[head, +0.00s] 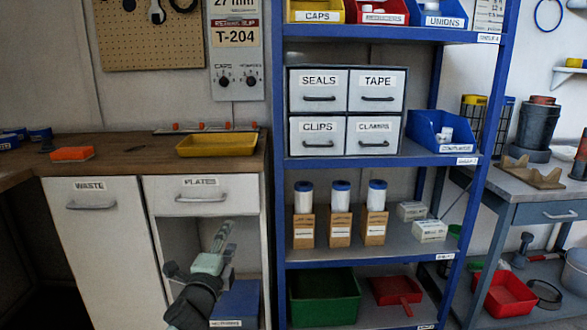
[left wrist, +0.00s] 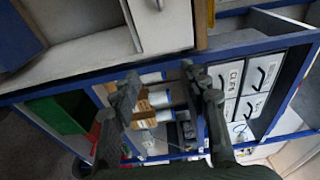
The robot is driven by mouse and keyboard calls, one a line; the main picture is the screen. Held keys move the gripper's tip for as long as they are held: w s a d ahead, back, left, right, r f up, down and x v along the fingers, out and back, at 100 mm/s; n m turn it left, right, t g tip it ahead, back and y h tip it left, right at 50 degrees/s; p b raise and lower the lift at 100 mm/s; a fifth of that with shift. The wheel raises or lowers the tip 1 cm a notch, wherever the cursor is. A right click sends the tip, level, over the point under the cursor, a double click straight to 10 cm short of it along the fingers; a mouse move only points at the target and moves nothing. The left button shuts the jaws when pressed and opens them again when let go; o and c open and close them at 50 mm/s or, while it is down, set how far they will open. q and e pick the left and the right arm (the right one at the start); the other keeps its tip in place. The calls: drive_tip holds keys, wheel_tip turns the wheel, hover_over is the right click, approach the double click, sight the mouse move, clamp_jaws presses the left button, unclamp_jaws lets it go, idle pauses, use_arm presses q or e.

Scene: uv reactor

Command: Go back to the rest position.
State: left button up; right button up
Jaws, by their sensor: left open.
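My left gripper (head: 221,240) is in front of the white cabinet, to the left of the blue shelf rack, with its fingers pointing up and slightly right. In the left wrist view its two dark fingers (left wrist: 158,82) stand apart with nothing held between them. The rack's brown boxes (left wrist: 143,112) show beyond the fingers, at a distance. My right gripper is in neither view.
The blue rack (head: 380,160) bears labelled drawers (head: 347,110), several bins and three brown boxes with blue-capped bottles (head: 340,215). The wooden worktop (head: 120,160) holds a yellow tray (head: 217,144). The PLATES drawer (head: 200,195) is shut. A blue bin (head: 238,302) is close to my left arm.

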use_arm(q)
drive_tip(key=s+a+f+n+g+y, duration=0.1)
drive_tip(key=s+a+f+n+g, duration=0.25)
drive_tip(key=s+f, duration=0.4)
drive_tip(key=s+a+f+n+g+y, duration=0.15)
drive_tip(key=s+f+n, duration=0.25)
drive_tip(key=f, duration=0.6)
drive_tip(key=s+a+f+n+g+y, duration=0.1)
drive_tip(key=s+a+f+n+g, duration=0.25)
drive_tip(key=s+f, duration=0.4)
drive_tip(key=s+a+f+n+g, duration=0.1)
drive_tip(key=s+f+n+g, duration=0.2)
drive_tip(key=s+f, duration=0.4)
drive_tip(key=s+a+f+n+g, duration=0.1)
drive_tip(key=s+f+n+g, duration=0.2)
drive_tip(key=s+f, duration=0.5)
drive_tip(key=s+h, duration=0.1)
drive_tip(key=s, duration=0.6)
drive_tip(key=shift+s+a+f+n+g, duration=0.2)
drive_tip(key=shift+s+a+n+g, duration=0.05)
drive_tip(key=shift+a+n+g, duration=0.15)
drive_tip(key=shift+w, duration=0.1)
